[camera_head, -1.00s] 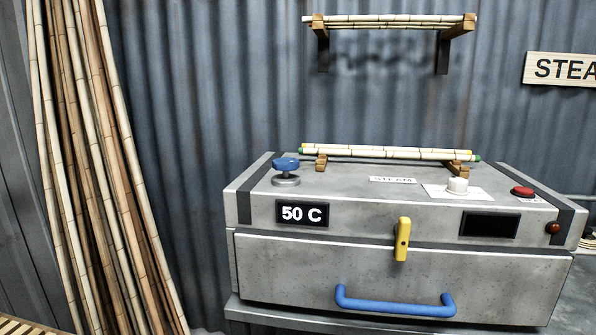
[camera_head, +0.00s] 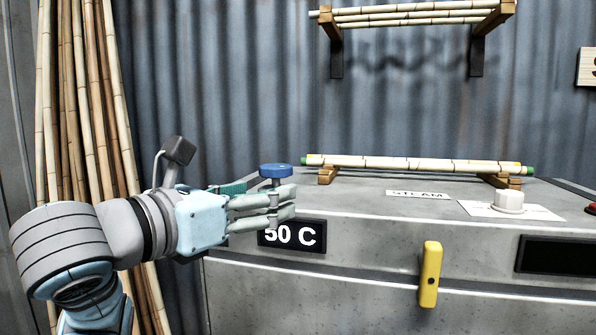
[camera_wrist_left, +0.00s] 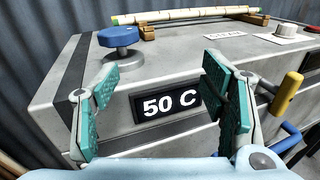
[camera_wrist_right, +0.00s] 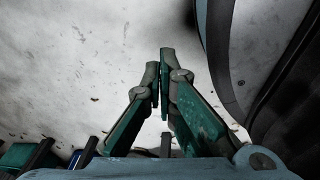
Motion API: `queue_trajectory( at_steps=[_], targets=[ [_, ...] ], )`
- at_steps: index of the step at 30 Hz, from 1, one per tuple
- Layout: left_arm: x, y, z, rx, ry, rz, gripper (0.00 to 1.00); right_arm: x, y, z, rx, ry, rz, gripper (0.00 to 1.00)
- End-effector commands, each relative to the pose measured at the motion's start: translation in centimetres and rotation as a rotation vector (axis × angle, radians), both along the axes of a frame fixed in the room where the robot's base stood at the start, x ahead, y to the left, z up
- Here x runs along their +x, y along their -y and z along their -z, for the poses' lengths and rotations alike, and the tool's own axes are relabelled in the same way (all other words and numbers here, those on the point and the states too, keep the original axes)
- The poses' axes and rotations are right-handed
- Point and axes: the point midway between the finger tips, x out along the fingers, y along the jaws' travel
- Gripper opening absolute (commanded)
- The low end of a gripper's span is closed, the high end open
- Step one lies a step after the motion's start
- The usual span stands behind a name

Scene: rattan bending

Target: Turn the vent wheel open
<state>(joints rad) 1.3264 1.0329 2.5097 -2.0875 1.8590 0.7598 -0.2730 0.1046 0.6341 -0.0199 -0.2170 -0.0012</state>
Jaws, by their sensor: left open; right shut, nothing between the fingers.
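The blue vent wheel (camera_head: 276,170) sits on a short metal post at the left of the grey steam box's top. It also shows at the upper left of the left wrist view (camera_wrist_left: 118,36). My left gripper (camera_head: 292,202) is open and empty, in front of the box's left part, with its fingers overlapping the wheel's post in the head view. In the left wrist view my left fingers (camera_wrist_left: 155,82) frame the 50 C display, and the wheel is beyond them to the upper left. My right gripper (camera_wrist_right: 163,55) is shut and empty, seen only in its wrist view.
The grey steam box (camera_head: 370,225) has a yellow latch (camera_head: 429,274), a white knob (camera_head: 508,200) and a dark panel. Bamboo poles (camera_head: 420,165) rest on wooden supports on top. Tall canes (camera_head: 85,130) lean at the left. A wall shelf (camera_head: 412,16) hangs above.

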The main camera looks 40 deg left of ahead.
Motion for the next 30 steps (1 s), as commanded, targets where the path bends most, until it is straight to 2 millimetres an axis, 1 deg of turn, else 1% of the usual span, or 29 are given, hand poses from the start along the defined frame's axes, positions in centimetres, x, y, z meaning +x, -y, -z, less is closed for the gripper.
queue_trajectory(
  at_steps=[1,2,3,5,10,13,15,18,21,25,30],
  targets=[
    [-0.9,-1.9,-0.8,-0.017,0.022,-0.084,0.66,-0.1,0.0,0.0,0.000,-0.001,0.000,0.00],
    [-1.3,-2.8,-1.2,-0.028,0.030,-0.123,0.66,-0.1,0.0,0.0,0.000,-0.002,0.000,0.00],
    [-1.4,-3.5,-1.4,-0.038,0.033,-0.155,0.66,-0.4,0.0,-0.2,0.000,-0.005,0.001,0.00],
    [-1.1,-3.9,-1.6,-0.045,0.033,-0.172,0.66,-1.0,0.0,-0.6,0.000,-0.015,0.001,0.00],
    [1.5,-4.1,-1.6,-0.039,0.023,-0.164,0.66,-2.9,-0.2,-2.6,0.006,-0.046,0.011,0.00],
    [4.8,-4.5,-1.7,-0.044,0.020,-0.158,0.66,-3.0,-0.7,-4.5,0.013,-0.048,0.019,0.00],
    [7.0,-4.7,-1.6,-0.050,0.027,-0.152,0.66,-3.0,-1.2,-4.7,0.022,-0.047,0.025,0.00],
    [9.5,-5.2,-1.4,-0.048,0.029,-0.154,0.66,-3.0,-2.2,-5.2,0.035,-0.046,0.030,0.00],
    [11.3,-5.6,-1.3,-0.046,0.031,-0.156,0.66,-2.8,-2.6,-5.4,0.040,-0.043,0.031,0.00],
    [12.5,-5.8,-1.2,-0.042,0.032,-0.158,0.66,-2.7,-2.4,-5.6,0.038,-0.042,0.031,0.00],
    [12.8,-5.9,-1.1,-0.039,0.032,-0.159,0.66,-2.7,-2.0,-5.6,0.032,-0.042,0.029,0.00]
  ],
)
